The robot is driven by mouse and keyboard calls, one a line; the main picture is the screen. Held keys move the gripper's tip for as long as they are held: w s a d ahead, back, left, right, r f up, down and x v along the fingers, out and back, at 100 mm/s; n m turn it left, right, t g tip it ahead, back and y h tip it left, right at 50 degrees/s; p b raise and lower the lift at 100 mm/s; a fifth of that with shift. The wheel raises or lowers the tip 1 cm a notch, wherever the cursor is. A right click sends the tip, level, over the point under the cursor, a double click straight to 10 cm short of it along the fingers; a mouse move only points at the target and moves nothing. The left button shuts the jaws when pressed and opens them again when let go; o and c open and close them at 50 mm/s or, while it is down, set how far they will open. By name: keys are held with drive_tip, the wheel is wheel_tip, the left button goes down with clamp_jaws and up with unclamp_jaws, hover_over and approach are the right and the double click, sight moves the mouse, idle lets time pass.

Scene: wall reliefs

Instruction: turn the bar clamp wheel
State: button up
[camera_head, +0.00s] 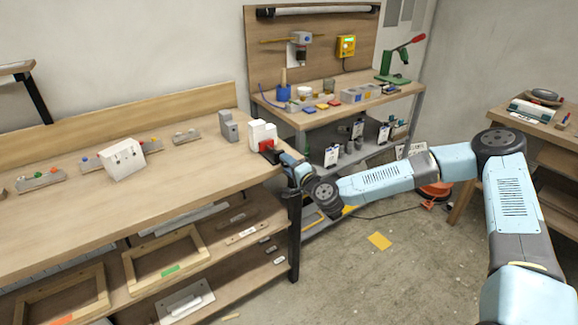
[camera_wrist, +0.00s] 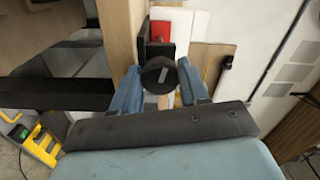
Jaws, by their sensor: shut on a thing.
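The bar clamp wheel (camera_wrist: 158,75) is a dark round disc with a lighter bar across its face, in the middle of the wrist view. My gripper (camera_wrist: 158,84) is shut on it, with one light-blue finger on each side. Behind the wheel are the clamp's dark body (camera_wrist: 155,48) and a red block (camera_wrist: 160,31). In the head view the red clamp part (camera_head: 267,146) sits at the right end of the workbench, beside a white block (camera_head: 262,134). My gripper (camera_head: 284,158) is at the bench's end there; the wheel itself is hidden by it.
The long workbench (camera_head: 190,180) carries a grey block (camera_head: 228,127), a white box (camera_head: 123,159) and small racks. Wooden frames (camera_head: 163,257) lie on its lower shelves. A second bench (camera_head: 335,110) stands behind. Open floor (camera_head: 385,280) lies right of the workbench.

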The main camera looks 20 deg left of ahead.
drive_tip(key=shift+w+d, duration=0.1)
drive_tip(key=shift+w, duration=0.05)
drive_tip(key=o, duration=0.8)
drive_tip(key=shift+f, duration=0.1)
drive_tip(key=shift+o, duration=1.3)
drive_tip(key=v, duration=1.3)
drive_tip(key=shift+s+d, duration=0.2)
drive_tip(key=shift+s, duration=0.15)
